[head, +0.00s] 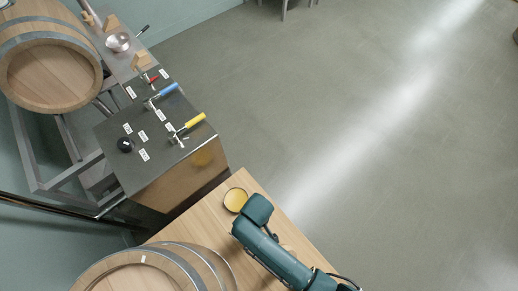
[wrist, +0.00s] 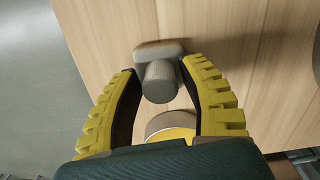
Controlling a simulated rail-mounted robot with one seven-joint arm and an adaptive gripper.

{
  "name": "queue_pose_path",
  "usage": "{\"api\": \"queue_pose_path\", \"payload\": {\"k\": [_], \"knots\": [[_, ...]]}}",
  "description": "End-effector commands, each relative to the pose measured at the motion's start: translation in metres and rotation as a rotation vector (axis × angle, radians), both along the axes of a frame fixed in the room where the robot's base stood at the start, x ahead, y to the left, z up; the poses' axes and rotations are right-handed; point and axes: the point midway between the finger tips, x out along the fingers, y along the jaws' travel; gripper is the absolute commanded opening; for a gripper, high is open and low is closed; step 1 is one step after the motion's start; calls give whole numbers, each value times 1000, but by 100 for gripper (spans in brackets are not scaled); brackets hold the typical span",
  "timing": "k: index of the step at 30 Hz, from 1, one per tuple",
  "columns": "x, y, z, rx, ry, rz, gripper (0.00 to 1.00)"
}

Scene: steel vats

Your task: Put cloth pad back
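A grey pad (wrist: 147,54) with rounded corners and a thick round grey handle (wrist: 160,84) is on the wooden table in the wrist view. I take it to be the cloth pad. My gripper (wrist: 160,70) has yellow ribbed fingers, spread apart on either side of the handle. A gap shows between the handle and each finger, so it appears not gripped. In the head view my teal arm reaches over the table, and the pad and my fingertips cannot be made out there.
A round dish with yellow contents (head: 236,199) stands on the wooden table (head: 190,219), partly showing in the wrist view (wrist: 172,134). A barrel (head: 140,274) stands at the table's left. A steel vat with blue and yellow-handled valves (head: 165,130) is beyond. Open floor lies right.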

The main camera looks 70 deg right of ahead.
Motion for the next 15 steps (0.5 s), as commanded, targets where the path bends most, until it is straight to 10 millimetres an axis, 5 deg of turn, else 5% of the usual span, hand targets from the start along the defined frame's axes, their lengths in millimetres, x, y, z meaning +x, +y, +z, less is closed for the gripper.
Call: {"api": "queue_pose_path", "payload": {"k": [10,15], "knots": [[0,0,4,0,-1,0,47],[1,-1,37,-1,-2,0,47]]}}
